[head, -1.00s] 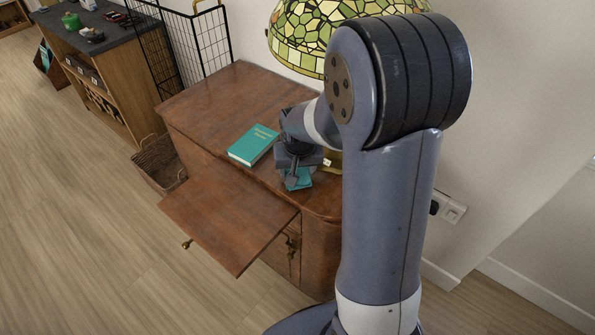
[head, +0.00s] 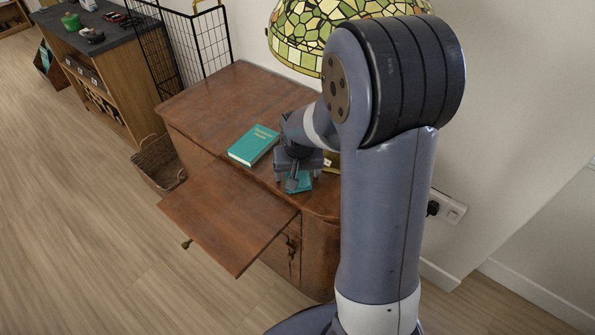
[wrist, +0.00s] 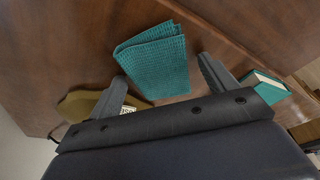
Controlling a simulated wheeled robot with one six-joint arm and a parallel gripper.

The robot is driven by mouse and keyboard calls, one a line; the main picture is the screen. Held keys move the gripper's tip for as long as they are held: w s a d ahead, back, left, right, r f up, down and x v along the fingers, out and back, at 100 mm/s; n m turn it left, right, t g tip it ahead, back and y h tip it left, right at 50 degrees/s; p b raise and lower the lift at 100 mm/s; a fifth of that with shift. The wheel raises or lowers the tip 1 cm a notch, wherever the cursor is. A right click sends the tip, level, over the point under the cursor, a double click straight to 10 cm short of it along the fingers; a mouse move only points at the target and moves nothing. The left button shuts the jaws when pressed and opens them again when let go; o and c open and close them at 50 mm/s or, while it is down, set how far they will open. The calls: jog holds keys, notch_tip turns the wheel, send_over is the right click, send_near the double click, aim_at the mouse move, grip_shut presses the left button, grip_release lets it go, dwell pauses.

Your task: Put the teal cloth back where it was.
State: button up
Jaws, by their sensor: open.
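The teal cloth (wrist: 155,62) is folded and lies on the wooden cabinet top. In the head view only part of the cloth (head: 300,181) shows under my gripper (head: 293,180). In the wrist view my gripper (wrist: 165,85) is open, one finger to the left of the cloth's near end and one to the right. The cloth is not gripped; its far part reaches beyond the fingertips. I cannot tell how high the fingers are above the top.
A teal book (head: 254,145) lies on the cabinet (head: 225,100) to the left of my gripper. A brass-coloured lamp base (wrist: 80,104) stands close to the left finger, under a stained-glass shade (head: 300,35). An open flap (head: 228,217) juts out in front. A wicker basket (head: 158,165) is on the floor.

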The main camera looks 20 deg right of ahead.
jog(key=p+v, duration=0.2)
jog(key=v, duration=1)
jog(key=shift+r, duration=0.2)
